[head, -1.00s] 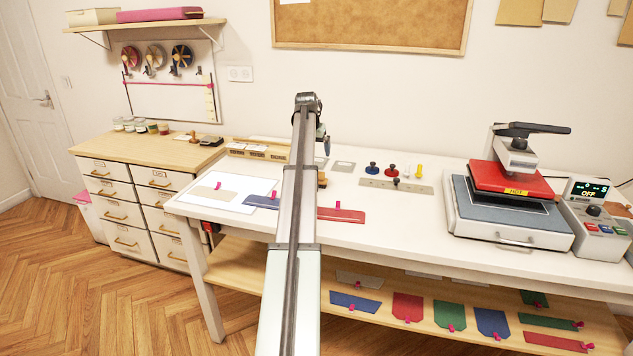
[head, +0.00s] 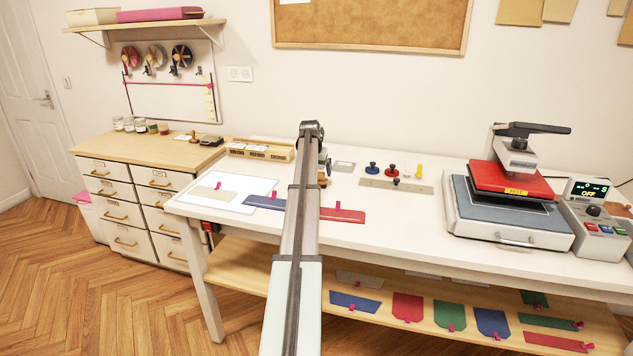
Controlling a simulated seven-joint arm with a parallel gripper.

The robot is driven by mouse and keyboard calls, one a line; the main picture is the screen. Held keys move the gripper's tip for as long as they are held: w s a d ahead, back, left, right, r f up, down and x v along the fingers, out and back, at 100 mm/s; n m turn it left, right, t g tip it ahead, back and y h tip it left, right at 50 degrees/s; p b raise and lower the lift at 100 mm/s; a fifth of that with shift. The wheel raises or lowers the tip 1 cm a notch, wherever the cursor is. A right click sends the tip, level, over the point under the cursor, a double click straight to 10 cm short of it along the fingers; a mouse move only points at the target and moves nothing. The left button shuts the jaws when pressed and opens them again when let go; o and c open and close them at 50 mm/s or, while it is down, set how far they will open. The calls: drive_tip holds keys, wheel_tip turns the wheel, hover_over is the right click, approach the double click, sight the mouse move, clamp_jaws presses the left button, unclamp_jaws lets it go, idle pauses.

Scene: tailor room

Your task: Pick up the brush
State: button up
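My arm reaches over the white table (head: 410,215) and covers much of its middle. Parts of my gripper (head: 325,172) show just right of the arm, low over the table. Its fingertips are mostly hidden, so I cannot tell whether they are open or shut. A small brown piece (head: 327,187) shows at the gripper, partly behind the arm. It may be the brush, but too little shows to be sure. Whether the gripper touches it cannot be seen.
A wooden organizer (head: 258,150) stands at the table's back left. Coloured-knobbed tools (head: 392,171) lie near a metal strip (head: 396,185). A red fabric piece (head: 342,215) and a blue one (head: 264,202) lie in front. A heat press (head: 512,195) fills the right. The table's front centre-right is clear.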

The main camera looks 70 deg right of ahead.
drive_tip(key=shift+x, duration=1)
drive_tip(key=shift+c, duration=0.3)
drive_tip(key=shift+r, duration=0.1)
drive_tip(key=c, duration=0.6)
drive_tip(key=shift+c, duration=0.2)
